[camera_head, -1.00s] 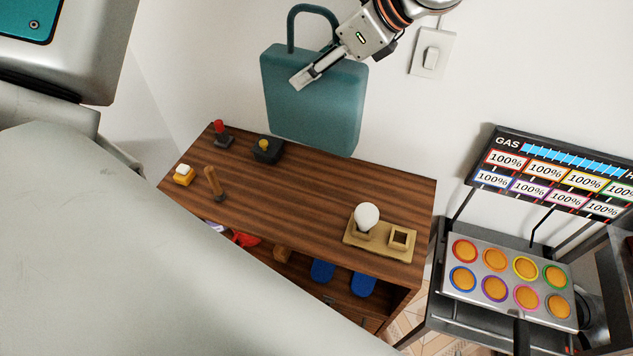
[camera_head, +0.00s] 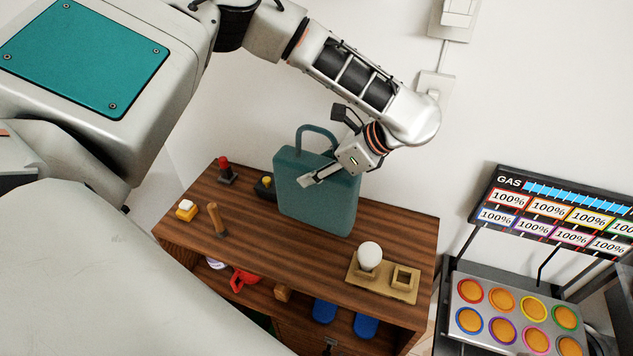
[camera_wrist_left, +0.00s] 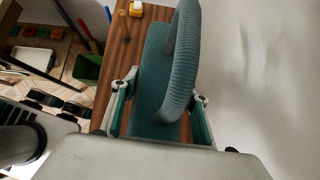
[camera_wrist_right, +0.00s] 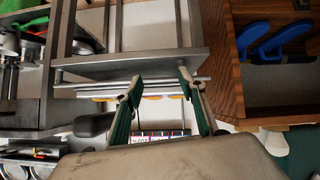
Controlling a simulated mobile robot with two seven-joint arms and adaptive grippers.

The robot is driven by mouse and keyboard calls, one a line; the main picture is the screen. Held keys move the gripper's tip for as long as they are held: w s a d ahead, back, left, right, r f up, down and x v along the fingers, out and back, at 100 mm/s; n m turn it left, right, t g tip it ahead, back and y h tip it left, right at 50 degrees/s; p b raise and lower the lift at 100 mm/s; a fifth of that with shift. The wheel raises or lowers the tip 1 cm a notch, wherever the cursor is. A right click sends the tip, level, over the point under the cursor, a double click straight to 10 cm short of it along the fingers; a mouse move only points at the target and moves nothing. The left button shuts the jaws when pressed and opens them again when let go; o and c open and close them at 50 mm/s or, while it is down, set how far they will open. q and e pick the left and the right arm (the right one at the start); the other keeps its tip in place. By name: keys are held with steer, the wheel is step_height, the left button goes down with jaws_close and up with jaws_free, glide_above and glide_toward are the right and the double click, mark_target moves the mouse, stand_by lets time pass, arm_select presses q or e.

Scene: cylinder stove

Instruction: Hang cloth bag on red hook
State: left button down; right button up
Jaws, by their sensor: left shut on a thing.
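The teal cloth bag (camera_head: 322,205) is upright in the head view, its looped handle (camera_head: 317,130) on top. It overlaps the back of the wooden cabinet top; I cannot tell whether it touches it. My left gripper (camera_head: 312,181) is shut on the bag's upper body, below the handle. In the left wrist view, the bag (camera_wrist_left: 158,75) lies between the two fingers (camera_wrist_left: 158,108), with the handle arching up. My right gripper (camera_wrist_right: 158,82) shows only in its wrist view, fingers apart and nothing between them. I cannot make out a red hook in any view.
A gas panel (camera_head: 560,215) and burner tray (camera_head: 515,315) stand right. Wall switches (camera_head: 433,92) are behind my left arm.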

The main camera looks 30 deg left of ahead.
mark_target(347, 173)
arm_select(q)
steer(key=shift+f, duration=2.35)
steer(key=c, duration=1.1)
jaws_free()
steer(key=shift+f, duration=0.15)
steer(key=v, duration=0.8)
steer(key=shift+s+d+f, duration=0.1)
steer(key=shift+s+d, duration=0.05)
steer(key=shift+s, duration=0.1)
